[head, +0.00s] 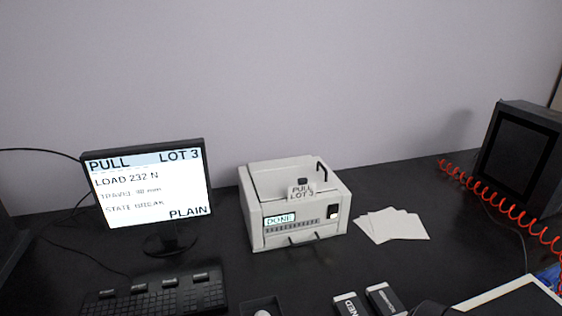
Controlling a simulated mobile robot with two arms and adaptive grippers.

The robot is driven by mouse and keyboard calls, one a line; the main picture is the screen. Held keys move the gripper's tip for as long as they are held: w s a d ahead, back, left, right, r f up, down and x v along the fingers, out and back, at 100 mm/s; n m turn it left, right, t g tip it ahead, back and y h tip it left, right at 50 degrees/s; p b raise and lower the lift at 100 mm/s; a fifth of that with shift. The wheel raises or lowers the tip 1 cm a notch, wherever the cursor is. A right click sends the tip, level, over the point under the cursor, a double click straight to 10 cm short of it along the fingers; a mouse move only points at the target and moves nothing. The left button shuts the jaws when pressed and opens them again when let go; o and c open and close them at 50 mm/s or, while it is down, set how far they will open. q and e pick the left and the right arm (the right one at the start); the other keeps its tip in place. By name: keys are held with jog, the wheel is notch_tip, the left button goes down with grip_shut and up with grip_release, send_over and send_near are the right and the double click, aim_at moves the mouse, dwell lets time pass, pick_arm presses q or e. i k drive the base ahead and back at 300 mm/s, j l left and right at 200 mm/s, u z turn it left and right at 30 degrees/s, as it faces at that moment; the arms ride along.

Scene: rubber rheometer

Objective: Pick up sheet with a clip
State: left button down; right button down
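Several white sheets (403,227) lie fanned out and overlapping on the black table, right of a light grey printer-like machine. I cannot make out a clip on any sheet. A pale flat panel or sheet (515,300) is cut off at the lower right corner. Neither of my grippers can be made out. A dark rounded shape at the bottom edge, right of centre, is too cropped to identify.
A monitor (148,190) reading PULL, LOT 3, LOAD 232 N, PLAIN stands left, behind a keyboard (160,297). Two small labelled blocks (348,304) and a dark tray (250,306) sit in front. A dark box (522,150) and red coiled cable (500,207) are right.

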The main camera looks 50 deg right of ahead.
aim_at(303, 191)
jog(key=z, duration=1.65)
